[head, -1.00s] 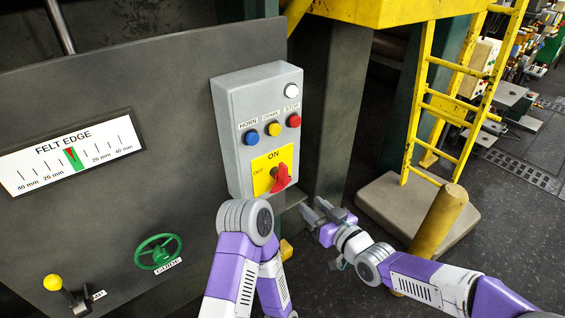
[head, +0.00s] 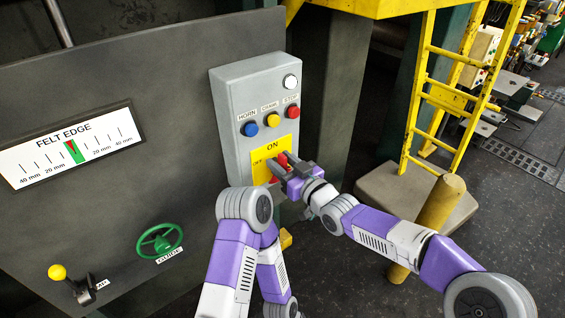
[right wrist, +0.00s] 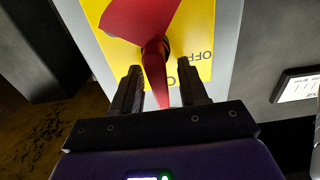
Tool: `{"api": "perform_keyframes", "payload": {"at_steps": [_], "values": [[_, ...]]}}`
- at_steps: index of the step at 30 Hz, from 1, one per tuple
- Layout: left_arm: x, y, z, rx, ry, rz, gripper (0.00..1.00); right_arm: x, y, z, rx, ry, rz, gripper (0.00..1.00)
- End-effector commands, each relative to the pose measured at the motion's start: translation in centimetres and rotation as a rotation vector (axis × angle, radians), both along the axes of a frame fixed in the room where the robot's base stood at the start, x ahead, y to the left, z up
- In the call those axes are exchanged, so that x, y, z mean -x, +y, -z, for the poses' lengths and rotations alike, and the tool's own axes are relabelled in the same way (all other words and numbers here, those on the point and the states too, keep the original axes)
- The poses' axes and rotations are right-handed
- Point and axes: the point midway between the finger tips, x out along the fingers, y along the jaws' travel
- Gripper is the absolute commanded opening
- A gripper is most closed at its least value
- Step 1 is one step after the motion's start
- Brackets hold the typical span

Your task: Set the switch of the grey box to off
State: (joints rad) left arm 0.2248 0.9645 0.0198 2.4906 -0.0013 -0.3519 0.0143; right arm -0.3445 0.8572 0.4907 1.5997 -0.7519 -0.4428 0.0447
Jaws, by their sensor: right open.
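The grey box (head: 225,120) is mounted on the dark panel in the head view. Its yellow plate (head: 262,152) reads ON at the top and OFF at the left. The red switch (head: 283,160) sits on this plate, mostly hidden by my right gripper (head: 284,168). In the right wrist view the switch (right wrist: 150,45) has its narrow end toward the partly covered ON lettering, not toward OFF. My right gripper (right wrist: 160,75) is open, with one finger on each side of that narrow end and visible gaps. My left gripper is not in view.
Blue (head: 250,129), yellow (head: 273,120) and red (head: 292,111) buttons and a white one (head: 290,82) sit above the plate. A green handwheel (head: 160,241) is lower left. A yellow post (head: 440,210) and ladder (head: 415,110) stand at the right.

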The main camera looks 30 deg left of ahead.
Motion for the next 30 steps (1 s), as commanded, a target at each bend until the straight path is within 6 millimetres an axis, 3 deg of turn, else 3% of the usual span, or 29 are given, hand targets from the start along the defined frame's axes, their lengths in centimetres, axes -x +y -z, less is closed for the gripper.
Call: {"api": "perform_keyframes", "payload": {"at_steps": [4,12,23,30], "values": [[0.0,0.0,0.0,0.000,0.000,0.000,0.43,0.0,0.0,0.0,0.000,0.000,0.000,0.42],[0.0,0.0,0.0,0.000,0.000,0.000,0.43,0.0,0.0,0.0,0.000,0.000,0.000,0.00],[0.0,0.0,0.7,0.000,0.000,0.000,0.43,0.1,0.0,0.2,0.016,-0.037,0.000,0.00],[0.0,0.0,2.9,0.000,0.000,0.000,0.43,0.5,0.2,0.4,0.067,-0.165,0.000,0.00]]}}
